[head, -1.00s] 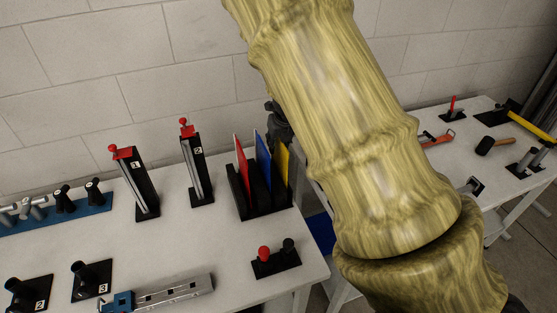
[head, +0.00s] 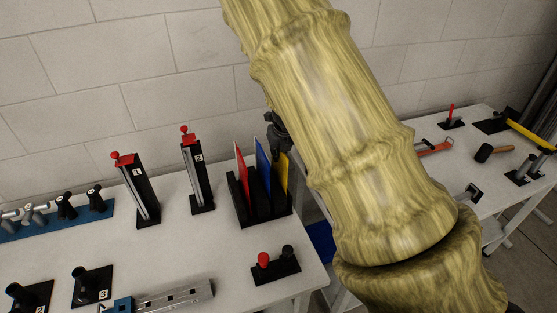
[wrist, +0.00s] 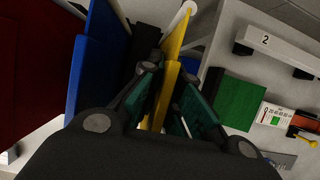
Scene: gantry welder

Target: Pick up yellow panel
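The yellow panel (head: 284,173) stands upright in the right slot of a black rack (head: 262,211), beside a blue panel (head: 262,163) and a red panel (head: 240,166). My gripper (head: 280,135) is at the upper edge of the panels in the head view, partly hidden by my arm. In the wrist view, the yellow panel (wrist: 174,45) passes between the two green-padded fingers of my gripper (wrist: 168,88). The fingers are apart, with some space seen beside the panel. The blue panel (wrist: 97,55) is just left of the left finger.
Two red-topped clamps (head: 135,185) (head: 197,175) stand left of the rack. A small black stand with a red knob (head: 264,260) is in front of it. A second table (head: 495,190) with tools is at the right. The wall is close behind.

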